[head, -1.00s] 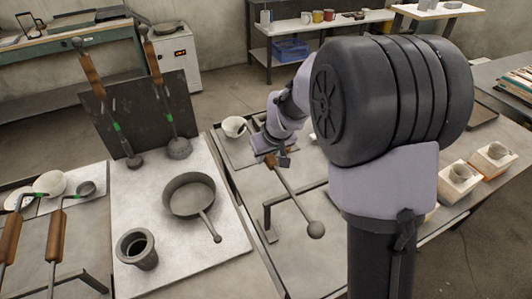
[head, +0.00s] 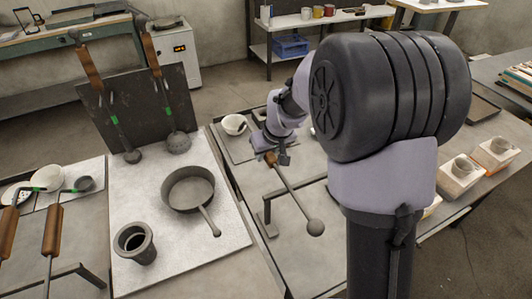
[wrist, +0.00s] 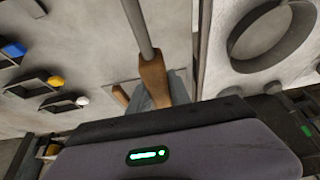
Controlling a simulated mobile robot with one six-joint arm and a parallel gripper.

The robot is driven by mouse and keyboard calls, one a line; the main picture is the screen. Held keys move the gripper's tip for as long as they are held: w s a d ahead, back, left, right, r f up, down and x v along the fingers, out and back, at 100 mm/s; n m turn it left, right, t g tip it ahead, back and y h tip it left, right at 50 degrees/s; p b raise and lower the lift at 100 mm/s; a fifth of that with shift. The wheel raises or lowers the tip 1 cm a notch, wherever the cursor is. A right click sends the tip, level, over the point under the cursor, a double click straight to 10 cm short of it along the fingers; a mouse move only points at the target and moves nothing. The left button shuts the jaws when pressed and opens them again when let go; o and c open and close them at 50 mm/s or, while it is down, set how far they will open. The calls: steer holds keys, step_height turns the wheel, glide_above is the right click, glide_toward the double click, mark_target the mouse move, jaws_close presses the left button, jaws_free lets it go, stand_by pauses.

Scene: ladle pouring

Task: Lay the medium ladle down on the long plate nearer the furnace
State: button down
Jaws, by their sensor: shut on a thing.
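My gripper (head: 274,160) is shut on the wooden handle of a long tool (head: 294,194). Its grey shaft slopes down to the right and ends in a small rounded head. I cannot tell from this angle whether the head is a ladle bowl. The tool's wooden grip (wrist: 152,78) and shaft also show in the wrist view. Two ladles with green bands, one with a smaller head (head: 132,156) and one with a larger head (head: 178,143), lean on a dark board. A grey plate (head: 231,153) lies beyond my gripper. I cannot tell which thing is the furnace.
A pan (head: 188,188) and a dark cylindrical pot (head: 135,243) stand on a pale slab (head: 215,249). A white bowl (head: 235,124) sits near my gripper. A metal bracket (head: 267,217) stands beside the tool's shaft. More wooden-handled ladles (head: 53,229) lie at the left.

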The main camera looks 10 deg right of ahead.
steer(key=c, duration=1.1)
jaws_free()
steer(key=shift+r, duration=0.1)
steer(key=w+p+v, duration=0.1)
steer(key=p+v, duration=0.3)
steer(key=v, duration=0.4)
steer(key=w+r+p+v, duration=0.1)
steer(key=p+v, duration=0.3)
steer(key=v, duration=0.3)
steer(key=p+v, duration=0.4)
steer(key=v, duration=0.4)
steer(key=shift+w+a+r, duration=0.25)
steer(key=shift+r, duration=0.2)
